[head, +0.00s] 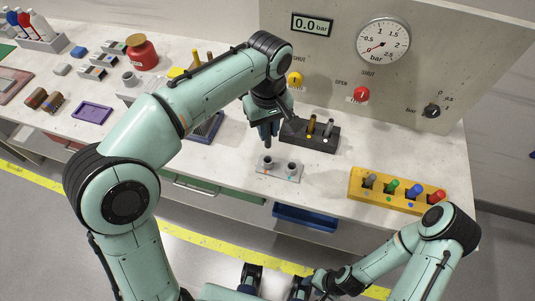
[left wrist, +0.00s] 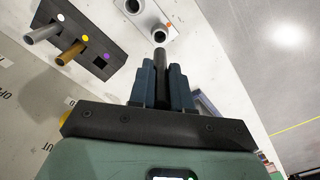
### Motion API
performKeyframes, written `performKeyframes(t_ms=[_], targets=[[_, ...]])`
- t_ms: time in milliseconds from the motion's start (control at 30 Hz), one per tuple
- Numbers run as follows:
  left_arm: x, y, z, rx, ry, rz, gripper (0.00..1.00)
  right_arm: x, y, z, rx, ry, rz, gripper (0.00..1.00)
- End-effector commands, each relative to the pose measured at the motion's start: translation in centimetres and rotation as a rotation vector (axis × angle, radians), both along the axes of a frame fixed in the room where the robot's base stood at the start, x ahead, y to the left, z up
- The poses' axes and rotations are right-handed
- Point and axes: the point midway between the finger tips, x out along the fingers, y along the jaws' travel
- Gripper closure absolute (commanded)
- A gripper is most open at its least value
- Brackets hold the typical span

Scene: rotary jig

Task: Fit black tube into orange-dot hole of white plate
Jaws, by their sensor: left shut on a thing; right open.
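The white plate (head: 279,175) lies on the bench and has two raised round holes. The left hole (head: 267,162) has an orange dot at its front; the right one has a cyan dot. In the left wrist view the orange-dot hole (left wrist: 159,35) is near the top. My left gripper (head: 268,127) is shut on the black tube (left wrist: 160,60), which points down. The tube's lower end (head: 267,143) is above the orange-dot hole, apparently apart from it. My right gripper (head: 302,287) is open, low at the bottom of the head view, away from the plate.
A dark block (head: 318,144) with brass and grey tubes stands just behind the plate; its purple-dot place (left wrist: 100,62) looks empty. A yellow rack (head: 360,190) with several coloured parts is at the right. A gauge panel (head: 450,60) stands behind. A blue open drawer or bin (head: 305,218) is below the bench edge.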

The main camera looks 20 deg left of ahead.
Motion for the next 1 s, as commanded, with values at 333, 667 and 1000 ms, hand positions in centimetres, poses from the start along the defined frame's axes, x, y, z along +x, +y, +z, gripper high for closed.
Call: performKeyframes(t_ms=[333,667,1000], targets=[[0.0,0.0,-5.8,0.001,0.001,0.000,1.00,-0.4,0.0,-1.2,0.001,0.005,0.001,0.52],[0.0,0.0,-10.0,0.000,0.001,0.001,1.00,-0.7,0.0,-1.9,0.001,0.008,0.001,0.52],[0.0,0.0,-10.2,-0.001,-0.001,0.001,1.00,-0.7,0.0,-2.0,0.001,0.008,0.001,0.52]])
